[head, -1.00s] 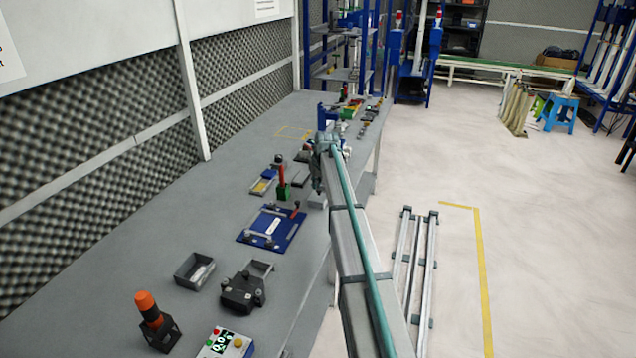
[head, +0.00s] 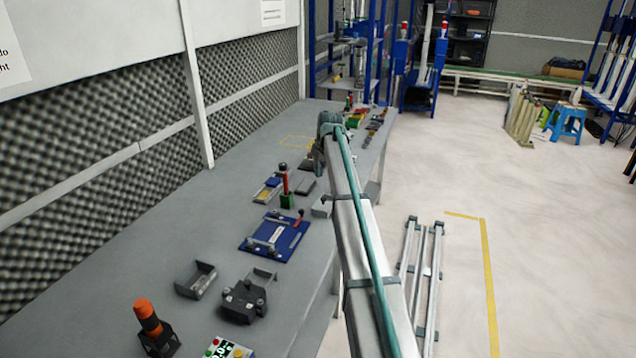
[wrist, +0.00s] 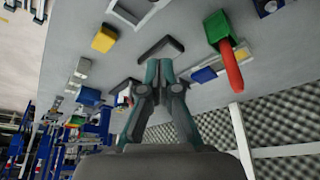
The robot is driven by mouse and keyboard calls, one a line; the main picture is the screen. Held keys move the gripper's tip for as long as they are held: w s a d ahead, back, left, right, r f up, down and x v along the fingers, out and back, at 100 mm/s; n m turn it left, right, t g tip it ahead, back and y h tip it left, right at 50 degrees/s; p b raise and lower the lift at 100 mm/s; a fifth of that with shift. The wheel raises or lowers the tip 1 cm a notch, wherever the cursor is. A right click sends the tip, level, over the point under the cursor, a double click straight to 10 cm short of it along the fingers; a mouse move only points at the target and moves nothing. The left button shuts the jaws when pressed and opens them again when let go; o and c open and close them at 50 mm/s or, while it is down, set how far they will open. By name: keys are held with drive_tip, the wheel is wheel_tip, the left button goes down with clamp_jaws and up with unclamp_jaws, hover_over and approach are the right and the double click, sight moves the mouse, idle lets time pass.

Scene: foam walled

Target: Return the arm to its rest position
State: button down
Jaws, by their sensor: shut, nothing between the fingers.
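My arm (head: 365,250) reaches away from the camera along the right edge of the long grey bench (head: 130,275). The bench top (wrist: 205,25) fills the upper part of that tilted view, with small parts around the fingers.
A red-handled tool in a green block (head: 286,188), a blue plate fixture (head: 270,240), a grey tray (head: 196,280), a black fixture (head: 243,300) and an orange-topped tool (head: 147,318) stand on the bench. Foam wall (head: 55,220) bounds the left. Open floor (head: 560,240) lies right.

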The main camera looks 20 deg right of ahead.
drive_tip(key=s+d+f+m+y+b, duration=0.1)
drive_tip(key=s+d+f+m+b, duration=0.2)
drive_tip(key=s+d+f, duration=0.55)
drive_tip(key=s+d+f+m+y+b, duration=0.1)
drive_tip(key=s+d+f+m+b, duration=0.4)
drive_tip(key=f, duration=0.6)
drive_tip(key=s+a+f+n+g+p, duration=0.4)
drive_tip(key=s+a+f+g+p, duration=0.15)
drive_tip(key=s+a+f, duration=2.15)
drive_tip(key=s+a+f+n+g, duration=0.1)
drive_tip(key=s+a, duration=0.2)
drive_tip(key=s, duration=0.8)
drive_tip(key=s+a+f+n+g+h+p, duration=0.1)
drive_tip(key=s+a+f+g, duration=0.1)
drive_tip(key=s, duration=0.9)
drive_tip(key=s+a+f+n+g+h+p, duration=0.1)
drive_tip(key=s+a+f+g, duration=0.1)
drive_tip(key=s, duration=0.9)
drive_tip(key=shift+a+f, duration=0.25)
drive_tip(key=shift+a, duration=0.55)
